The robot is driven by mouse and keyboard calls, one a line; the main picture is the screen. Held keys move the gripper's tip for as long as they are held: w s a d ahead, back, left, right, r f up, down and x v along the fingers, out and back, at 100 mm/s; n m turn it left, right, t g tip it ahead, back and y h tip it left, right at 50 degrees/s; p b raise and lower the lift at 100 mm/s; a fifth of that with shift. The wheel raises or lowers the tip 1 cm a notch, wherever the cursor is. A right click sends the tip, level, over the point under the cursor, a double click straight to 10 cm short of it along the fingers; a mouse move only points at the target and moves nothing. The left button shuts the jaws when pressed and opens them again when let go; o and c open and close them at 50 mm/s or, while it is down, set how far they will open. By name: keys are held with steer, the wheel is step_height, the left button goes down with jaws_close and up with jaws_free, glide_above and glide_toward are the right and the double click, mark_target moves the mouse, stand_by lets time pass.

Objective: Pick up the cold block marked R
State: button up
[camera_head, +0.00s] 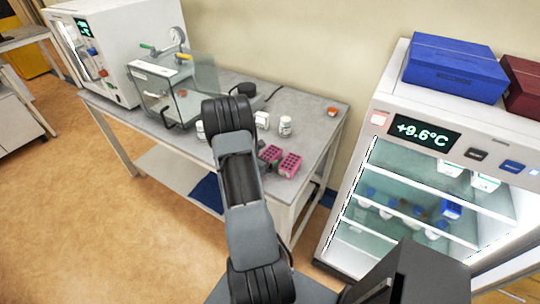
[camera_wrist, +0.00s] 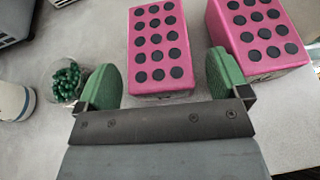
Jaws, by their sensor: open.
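Two pink blocks with rows of dark round wells stand side by side on the grey bench. In the wrist view, one pink block (camera_wrist: 160,50) lies just ahead of my gripper (camera_wrist: 163,80), between the lines of its green fingers. The other pink block (camera_wrist: 260,40) is to the right, beyond the right finger. My gripper is open and nothing is held in it. In the head view the blocks show at the bench front, the left one (camera_head: 270,153) partly beside my arm and the right one (camera_head: 290,165) clear. No letter R is readable on either block; my gripper is hidden there.
In the wrist view, a glass of green beads (camera_wrist: 68,80) stands left of the left finger, with a white container (camera_wrist: 14,101) farther left. A white bottle (camera_head: 285,126) stands behind the blocks on the bench (camera_head: 318,105). A lit fridge (camera_head: 385,110) reading +9.6°C stands right.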

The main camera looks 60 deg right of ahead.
steer(key=shift+x, duration=1)
steer(key=shift+c, duration=0.3)
steer(key=c, duration=1.1)
